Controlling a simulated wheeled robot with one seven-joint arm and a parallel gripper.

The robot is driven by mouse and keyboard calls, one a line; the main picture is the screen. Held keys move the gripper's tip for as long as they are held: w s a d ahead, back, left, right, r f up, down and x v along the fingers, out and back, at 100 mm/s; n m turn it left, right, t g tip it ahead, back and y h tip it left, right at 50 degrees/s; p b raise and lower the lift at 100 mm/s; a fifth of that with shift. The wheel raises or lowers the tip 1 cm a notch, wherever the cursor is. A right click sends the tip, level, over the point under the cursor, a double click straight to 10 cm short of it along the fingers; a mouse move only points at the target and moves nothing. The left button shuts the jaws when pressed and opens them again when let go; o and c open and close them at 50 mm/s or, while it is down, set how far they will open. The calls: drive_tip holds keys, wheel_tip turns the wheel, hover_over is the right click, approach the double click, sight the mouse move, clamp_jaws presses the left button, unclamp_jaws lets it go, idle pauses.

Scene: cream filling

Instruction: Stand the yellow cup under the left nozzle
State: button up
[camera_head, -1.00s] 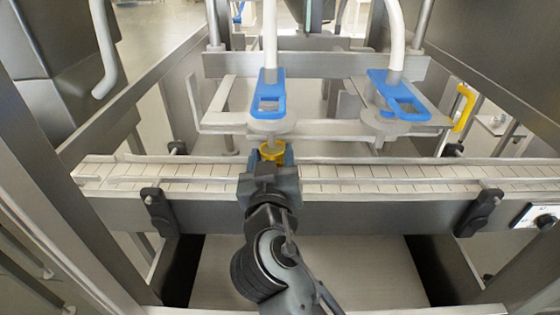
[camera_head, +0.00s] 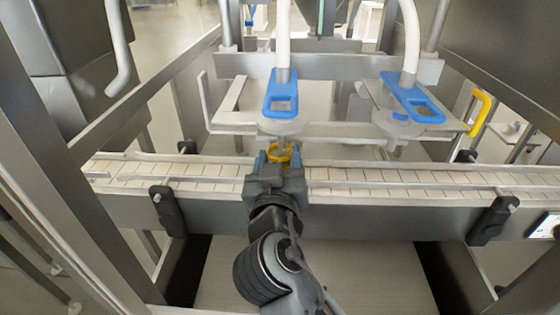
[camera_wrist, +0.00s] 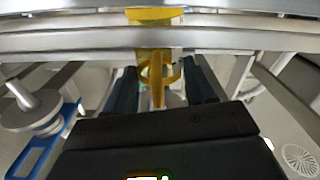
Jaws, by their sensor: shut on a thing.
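The yellow cup (camera_head: 284,156) is at the conveyor, close below the left nozzle (camera_head: 281,127) in the head view. My gripper (camera_head: 277,160) reaches in from the near side and is shut on the cup. In the wrist view, yellow parts of the cup (camera_wrist: 157,71), including what looks like its handle, show between my two dark fingers (camera_wrist: 162,85). The cup's underside is hidden in the head view, so I cannot tell whether it touches the belt.
The conveyor belt (camera_head: 400,178) runs left to right between two metal rails and is clear on both sides of the cup. The right nozzle (camera_head: 398,128) hangs over its far side. Dark rail brackets (camera_head: 168,208) stand at the near edge.

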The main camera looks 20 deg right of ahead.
drive_tip(key=shift+f, duration=0.1)
drive_tip(key=o, duration=1.3)
drive_tip(key=shift+b+v, duration=0.8)
drive_tip(key=shift+v, duration=3.1)
